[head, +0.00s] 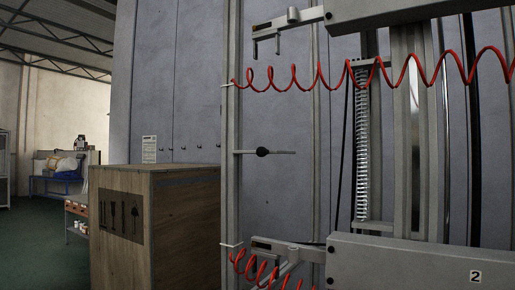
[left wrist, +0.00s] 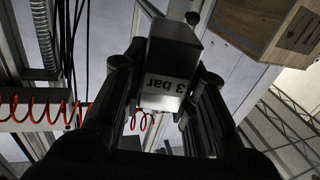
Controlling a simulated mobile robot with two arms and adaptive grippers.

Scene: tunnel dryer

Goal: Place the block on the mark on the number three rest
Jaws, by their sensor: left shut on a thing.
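In the left wrist view, my left gripper (left wrist: 162,85) is shut on a block (left wrist: 172,42) with dark grey sides and a pale face lettered "3 bar". The block sits between the two black fingers, and parts of its sides are hidden by them. Neither gripper shows in the head view, and my right gripper is in no view. In the head view, a long grey beam (head: 410,262) at the lower right carries a plate with the number 2 (head: 475,276). I see no rest numbered three and no mark.
A wooden crate (head: 185,225) stands left of the grey frame post (head: 229,130); it also shows in the left wrist view (left wrist: 245,25). A red coiled hose (head: 320,82) hangs across the frame. A thin rod with a black knob (head: 263,152) juts from the post. Open floor (head: 35,245) lies at left.

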